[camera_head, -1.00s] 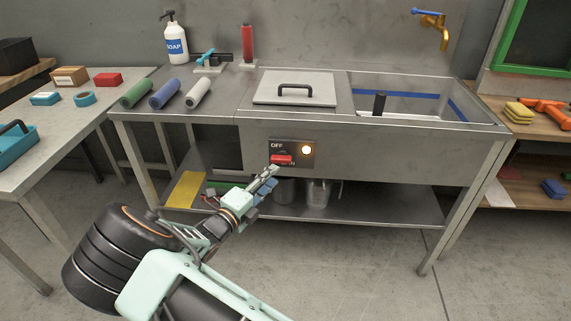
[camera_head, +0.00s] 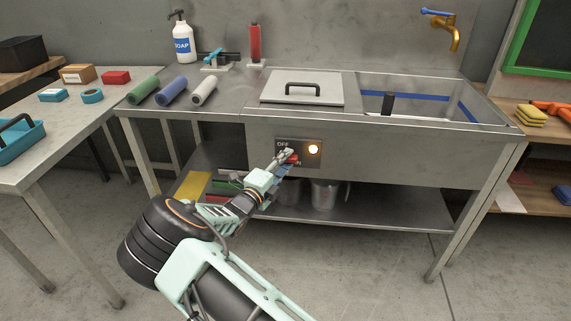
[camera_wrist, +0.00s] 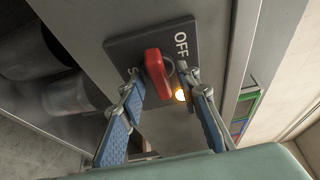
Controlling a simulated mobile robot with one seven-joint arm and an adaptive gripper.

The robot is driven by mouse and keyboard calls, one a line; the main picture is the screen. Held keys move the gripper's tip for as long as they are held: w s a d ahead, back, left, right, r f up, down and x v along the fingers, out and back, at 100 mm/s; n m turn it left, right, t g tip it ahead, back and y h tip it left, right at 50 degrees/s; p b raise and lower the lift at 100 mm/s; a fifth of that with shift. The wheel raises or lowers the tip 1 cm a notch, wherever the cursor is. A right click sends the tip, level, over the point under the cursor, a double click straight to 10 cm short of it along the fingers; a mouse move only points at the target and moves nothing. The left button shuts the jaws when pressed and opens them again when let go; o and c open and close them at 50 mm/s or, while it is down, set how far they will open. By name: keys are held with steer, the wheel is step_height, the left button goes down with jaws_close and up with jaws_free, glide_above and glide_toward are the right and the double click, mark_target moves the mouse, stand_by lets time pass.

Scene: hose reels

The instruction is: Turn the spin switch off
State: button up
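The spin switch is a red handle (camera_head: 293,159) on a dark panel (camera_head: 303,146) at the front of the metal sink unit. An amber lamp (camera_head: 313,149) beside it is lit. OFF is printed above the handle; lower lettering is mostly hidden. My gripper (camera_head: 286,154) is at the panel and partly covers the handle. In the wrist view, the red handle (camera_wrist: 157,72) lies between the two fingertips of my gripper (camera_wrist: 160,76), with a gap visible on each side. The gripper is open; I cannot tell whether a fingertip touches the handle.
The metal sink unit (camera_head: 215,118) has a lower shelf (camera_head: 350,213) holding metal pots (camera_head: 324,195) behind my gripper. A lid with a black handle (camera_head: 302,89) lies on top. A side table (camera_head: 60,125) stands at left, wooden shelves (camera_head: 540,185) at right.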

steer(key=shift+r, duration=0.1)
jaws_close()
stand_by(0.3)
